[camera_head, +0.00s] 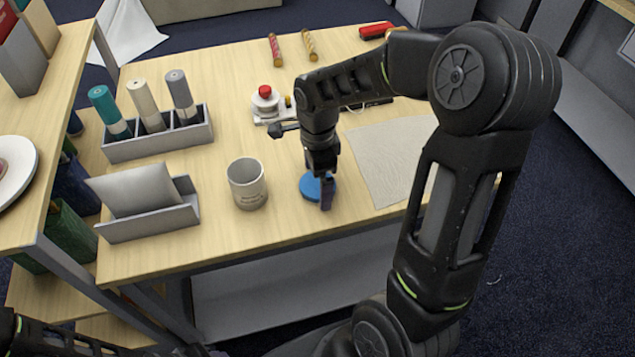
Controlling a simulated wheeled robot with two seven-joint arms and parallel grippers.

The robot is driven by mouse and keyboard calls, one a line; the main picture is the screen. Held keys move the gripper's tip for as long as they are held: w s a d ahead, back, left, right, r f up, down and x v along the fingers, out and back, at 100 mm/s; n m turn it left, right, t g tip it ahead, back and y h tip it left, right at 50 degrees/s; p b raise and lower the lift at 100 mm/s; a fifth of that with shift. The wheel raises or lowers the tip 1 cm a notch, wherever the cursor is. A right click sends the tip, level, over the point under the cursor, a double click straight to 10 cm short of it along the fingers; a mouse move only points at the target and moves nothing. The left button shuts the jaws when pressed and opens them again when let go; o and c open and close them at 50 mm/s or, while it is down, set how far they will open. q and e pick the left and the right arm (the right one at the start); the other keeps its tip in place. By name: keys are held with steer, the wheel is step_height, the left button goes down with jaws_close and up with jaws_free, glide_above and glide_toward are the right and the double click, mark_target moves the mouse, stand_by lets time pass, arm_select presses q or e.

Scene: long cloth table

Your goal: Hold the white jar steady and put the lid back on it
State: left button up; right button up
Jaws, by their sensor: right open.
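The white jar (247,186) stands upright and open on the table, left of my right gripper, with small print on its front. The blue lid (309,187) lies flat on the table to the right of the jar, apart from it. My right gripper (326,192) points down at the lid and hides part of it. Its jaws are open. I cannot tell whether the fingers touch the lid. My left gripper is out of view; only a dark part of my arm shows at the bottom left.
A beige mat (385,160) lies right of the lid. A red-topped item (265,98) stands behind. The table's front edge is close.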

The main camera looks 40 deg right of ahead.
mark_target(317, 184)
stand_by(0.3)
steer(key=c, duration=1.4)
steer(key=shift+r, duration=0.15)
step_height(317, 184, up, 10)
steer(key=shift+f+b, duration=0.1)
steer(key=shift+b, duration=0.35)
